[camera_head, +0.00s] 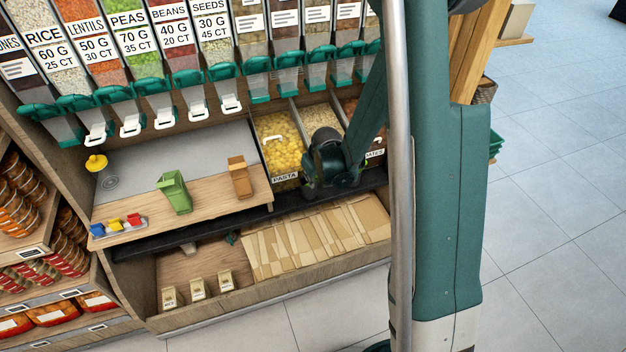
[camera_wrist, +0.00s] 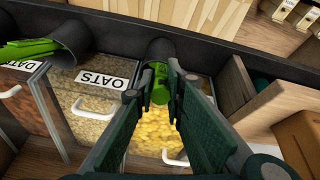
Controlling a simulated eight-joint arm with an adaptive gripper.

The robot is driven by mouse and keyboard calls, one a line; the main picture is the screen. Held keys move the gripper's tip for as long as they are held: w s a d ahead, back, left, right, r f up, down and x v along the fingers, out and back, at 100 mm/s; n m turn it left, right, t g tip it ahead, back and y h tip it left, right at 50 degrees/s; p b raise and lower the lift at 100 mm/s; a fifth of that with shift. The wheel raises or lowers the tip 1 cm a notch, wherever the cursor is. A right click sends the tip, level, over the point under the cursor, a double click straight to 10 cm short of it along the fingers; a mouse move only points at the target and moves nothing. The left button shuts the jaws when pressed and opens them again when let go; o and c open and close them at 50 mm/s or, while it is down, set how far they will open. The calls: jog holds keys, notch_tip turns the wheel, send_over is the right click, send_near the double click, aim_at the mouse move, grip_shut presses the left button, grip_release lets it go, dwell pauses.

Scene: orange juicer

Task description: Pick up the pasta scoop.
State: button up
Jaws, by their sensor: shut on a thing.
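The pasta scoop is the green piece (camera_wrist: 160,93) in the centre of the wrist view, between my gripper's fingers. Its far end meets a dark round holder (camera_wrist: 158,48); how deep it sits there I cannot tell. My gripper (camera_wrist: 154,82) is shut on the scoop, with one dark green finger on each side. In the head view, my gripper (camera_head: 330,165) is at the front edge of the bins, right of the yellow pasta bin (camera_head: 281,140). The scoop is hidden there behind my gripper and arm.
Another green scoop (camera_wrist: 40,47) lies in a dark holder at left in the wrist view. The oats bin (camera_wrist: 85,100) is beside the pasta. In the head view, a green container (camera_head: 174,192) and a brown one (camera_head: 240,177) stand on the wooden counter (camera_head: 130,213).

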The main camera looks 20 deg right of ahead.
notch_tip(320, 180, up, 18)
jog(key=p, duration=0.9)
jog(key=shift+f, duration=0.15)
jog(key=shift+f, duration=0.1)
jog(key=w+a+f+n+t+y+b, duration=0.2)
jog(key=w+a+n+t+y+b, duration=0.1)
jog(key=a+n+b, duration=0.1)
jog(key=shift+w+a+f+n+t+b, duration=0.2)
jog(key=shift+a+f+n+t+b, duration=0.15)
jog(key=shift+b, duration=0.4)
jog(key=shift+f, duration=0.15)
dwell(0.6)
